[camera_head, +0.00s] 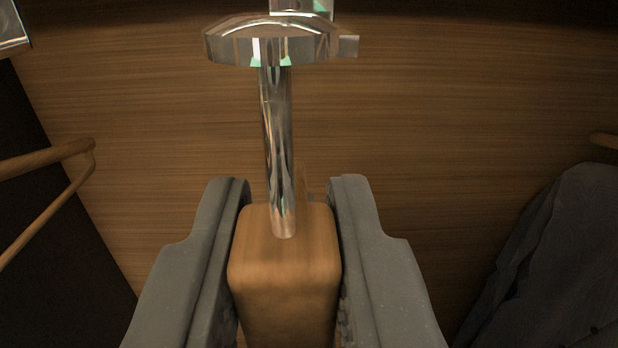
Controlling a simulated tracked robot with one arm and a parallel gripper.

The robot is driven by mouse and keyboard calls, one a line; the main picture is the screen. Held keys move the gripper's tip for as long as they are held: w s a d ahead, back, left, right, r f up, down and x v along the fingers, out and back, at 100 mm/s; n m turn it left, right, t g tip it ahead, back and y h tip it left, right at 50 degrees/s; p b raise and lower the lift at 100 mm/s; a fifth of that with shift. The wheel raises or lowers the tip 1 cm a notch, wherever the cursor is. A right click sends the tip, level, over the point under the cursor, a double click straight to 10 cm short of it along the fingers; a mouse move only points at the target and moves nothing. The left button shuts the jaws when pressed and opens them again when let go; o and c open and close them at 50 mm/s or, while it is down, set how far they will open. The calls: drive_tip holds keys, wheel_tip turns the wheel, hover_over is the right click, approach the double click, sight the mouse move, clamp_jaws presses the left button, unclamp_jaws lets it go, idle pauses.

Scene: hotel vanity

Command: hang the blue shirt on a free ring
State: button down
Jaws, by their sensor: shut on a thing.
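My gripper (292,192) is shut on a wooden hanger block (285,270), one grey finger on each side. A shiny metal pin (277,130) rises from the top of the block. Its upper end meets a curved chrome piece (230,47) at the top of the view, which looks like a ring or ring holder. I cannot tell whether the pin sits in it or is only in line with it. The blue shirt is not visible below the block, so I cannot tell whether it hangs there.
A wood-grain panel (480,110) fills the background. A bare wooden hanger (45,160) is at the left, before a dark gap. Another chrome piece (12,28) shows top left.

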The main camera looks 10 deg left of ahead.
drive_tip(key=shift+s+r, duration=0.15)
drive_tip(key=shift+s, duration=0.1)
drive_tip(key=b+v, duration=0.1)
drive_tip(key=v, duration=0.8)
drive_tip(key=shift+s+d, duration=0.3)
drive_tip(key=shift+s, duration=0.05)
drive_tip(key=b+v, duration=0.9)
drive_tip(key=v, duration=1.2)
drive_tip(key=shift+s+b, duration=0.3)
drive_tip(key=shift+s, duration=0.05)
idle(0.8)
